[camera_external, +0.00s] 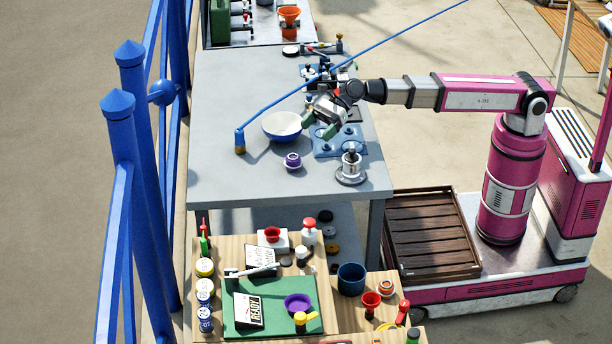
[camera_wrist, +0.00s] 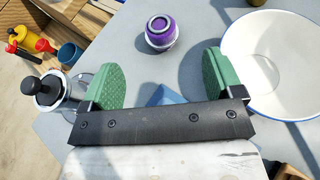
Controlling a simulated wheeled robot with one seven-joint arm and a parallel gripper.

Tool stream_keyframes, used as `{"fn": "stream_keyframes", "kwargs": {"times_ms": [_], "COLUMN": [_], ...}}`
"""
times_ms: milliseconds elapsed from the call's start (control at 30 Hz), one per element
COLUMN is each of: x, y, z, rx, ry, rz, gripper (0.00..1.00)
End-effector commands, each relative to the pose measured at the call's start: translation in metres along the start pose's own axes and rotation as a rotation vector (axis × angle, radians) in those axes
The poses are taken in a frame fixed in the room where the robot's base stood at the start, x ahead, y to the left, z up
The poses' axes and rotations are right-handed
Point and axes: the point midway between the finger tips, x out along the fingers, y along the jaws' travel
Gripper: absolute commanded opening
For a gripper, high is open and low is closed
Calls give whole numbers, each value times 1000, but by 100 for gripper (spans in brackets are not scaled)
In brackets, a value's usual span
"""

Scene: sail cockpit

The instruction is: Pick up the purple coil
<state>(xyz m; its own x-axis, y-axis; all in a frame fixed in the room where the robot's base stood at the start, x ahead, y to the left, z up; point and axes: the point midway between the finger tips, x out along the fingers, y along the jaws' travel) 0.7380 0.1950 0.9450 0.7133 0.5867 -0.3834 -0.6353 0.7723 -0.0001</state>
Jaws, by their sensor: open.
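The purple coil (camera_external: 292,161) is a small, squat purple piece with a pale ring on top. It sits on the grey table (camera_external: 225,110), just in front of the white bowl. In the wrist view the purple coil (camera_wrist: 161,33) is at the top centre, beyond the gap between the fingertips. My gripper (camera_external: 319,126) hangs above the table, behind and to the right of the coil, near the bowl's right rim. Its two green finger pads stand wide apart in the wrist view (camera_wrist: 160,80), with nothing between them. The gripper is open and not touching the coil.
A white bowl with a blue rim (camera_external: 282,127) stands close to the coil; it fills the right of the wrist view (camera_wrist: 275,65). A metal winch-like fitting (camera_external: 351,168) is to the right. A blue rod (camera_external: 300,88) slants over the table. Table left of the coil is clear.

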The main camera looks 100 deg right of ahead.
Motion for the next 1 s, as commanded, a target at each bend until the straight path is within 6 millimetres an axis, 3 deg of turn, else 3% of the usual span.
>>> {"fn": "stream_keyframes", "kwargs": {"times_ms": [100, 267, 600, 833, 1000], "x": [5, 13, 59, 72, 95], "y": [0, 0, 0, 0, 1], "z": [-12, -15, -14, -15, -16], "rx": [2, 0, 0, 0, 0], "ry": [-1, 0, 0, -1, 0], "rz": [0, 1, 2, 1, 2], "gripper": [86, 86, 86, 86, 86]}}
